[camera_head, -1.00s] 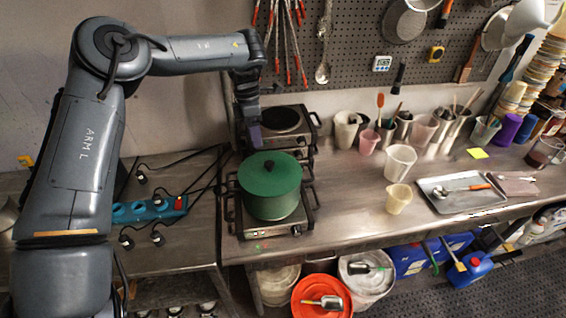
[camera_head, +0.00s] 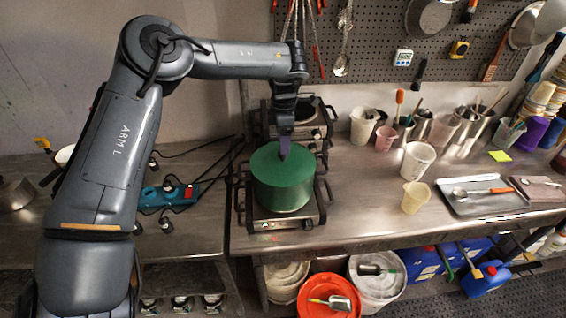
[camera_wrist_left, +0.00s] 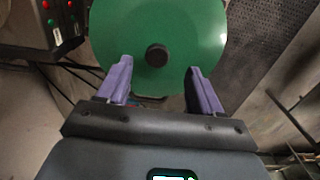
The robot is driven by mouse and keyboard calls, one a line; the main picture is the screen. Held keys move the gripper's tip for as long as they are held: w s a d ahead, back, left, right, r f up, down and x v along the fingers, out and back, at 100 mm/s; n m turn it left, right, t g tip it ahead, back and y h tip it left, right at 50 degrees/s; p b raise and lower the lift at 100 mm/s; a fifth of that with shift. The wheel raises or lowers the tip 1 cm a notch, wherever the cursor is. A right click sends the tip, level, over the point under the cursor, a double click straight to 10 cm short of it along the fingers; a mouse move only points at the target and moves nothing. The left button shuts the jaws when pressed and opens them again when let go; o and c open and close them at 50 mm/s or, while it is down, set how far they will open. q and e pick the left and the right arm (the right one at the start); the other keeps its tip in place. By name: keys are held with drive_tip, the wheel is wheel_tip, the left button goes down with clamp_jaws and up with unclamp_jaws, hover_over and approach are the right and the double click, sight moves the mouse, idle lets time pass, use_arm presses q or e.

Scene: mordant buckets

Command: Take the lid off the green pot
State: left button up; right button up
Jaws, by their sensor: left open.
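The green pot (camera_head: 283,196) stands on the front hot plate (camera_head: 262,224) with its green lid (camera_head: 266,163) on. In the left wrist view the round lid (camera_wrist_left: 195,30) shows from above, with its dark knob (camera_wrist_left: 157,55) near the middle. My left gripper (camera_head: 285,152) is over the lid in the head view and hides the knob there. In the wrist view its two purple fingers (camera_wrist_left: 157,78) are open and empty, one to each side of and just short of the knob. Whether the fingertips touch the lid cannot be told. My right gripper is not in view.
A second hot plate (camera_head: 303,112) stands behind the pot. A blue power strip (camera_head: 168,196) with cables lies to the left. Beakers (camera_head: 416,160) and a metal tray (camera_head: 482,197) are to the right. The counter just right of the pot is clear.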

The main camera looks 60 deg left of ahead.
sight(283, 158)
use_arm(q)
drive_tip(key=shift+a+f, duration=0.2)
drive_tip(key=shift+f, duration=1.95)
drive_tip(key=shift+c, duration=0.5)
clamp_jaws()
